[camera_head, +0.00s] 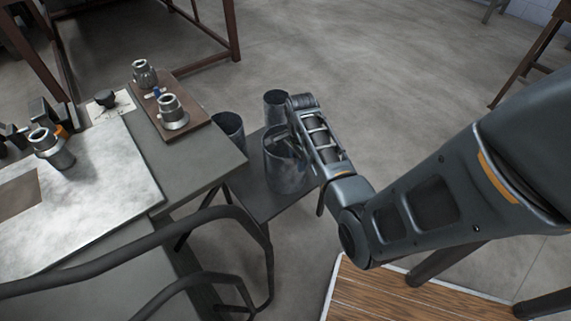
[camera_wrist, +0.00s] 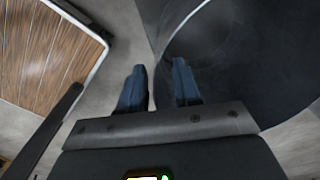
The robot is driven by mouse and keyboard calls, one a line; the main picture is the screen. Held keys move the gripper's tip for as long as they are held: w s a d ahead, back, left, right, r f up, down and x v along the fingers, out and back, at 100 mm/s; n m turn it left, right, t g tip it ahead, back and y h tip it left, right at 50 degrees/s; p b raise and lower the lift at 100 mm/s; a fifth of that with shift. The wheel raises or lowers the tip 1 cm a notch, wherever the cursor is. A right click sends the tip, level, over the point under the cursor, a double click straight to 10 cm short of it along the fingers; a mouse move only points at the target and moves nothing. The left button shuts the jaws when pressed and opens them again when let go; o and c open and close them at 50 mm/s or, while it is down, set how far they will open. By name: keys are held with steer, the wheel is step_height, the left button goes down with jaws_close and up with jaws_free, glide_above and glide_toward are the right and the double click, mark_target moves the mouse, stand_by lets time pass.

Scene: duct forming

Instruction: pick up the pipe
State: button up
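A dark grey metal pipe (camera_head: 287,176) stands upright on a small dark side table, the nearest of three similar cylinders. My gripper (camera_head: 291,147) is at its upper rim in the head view, with its fingertips mostly hidden by the wrist and pipe. In the wrist view, my gripper's two blue-grey fingers (camera_wrist: 159,84) are apart. The pipe's curved rim (camera_wrist: 168,40) runs toward the gap between them, with the pipe's dark round shape to the right. I see no clear contact between the fingers and the wall.
Two more cylinders (camera_head: 230,126) (camera_head: 276,104) stand behind the pipe. The side table (camera_head: 252,193) adjoins a workbench (camera_head: 205,168) with metal fittings on a brown board (camera_head: 190,127). A dark tubular frame (camera_head: 215,213) curves in front. A wooden platform (camera_head: 400,297) lies at the lower right.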

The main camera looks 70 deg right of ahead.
steer(key=shift+f, duration=0.75)
steer(key=shift+c, duration=0.2)
jaws_close()
stand_by(0.6)
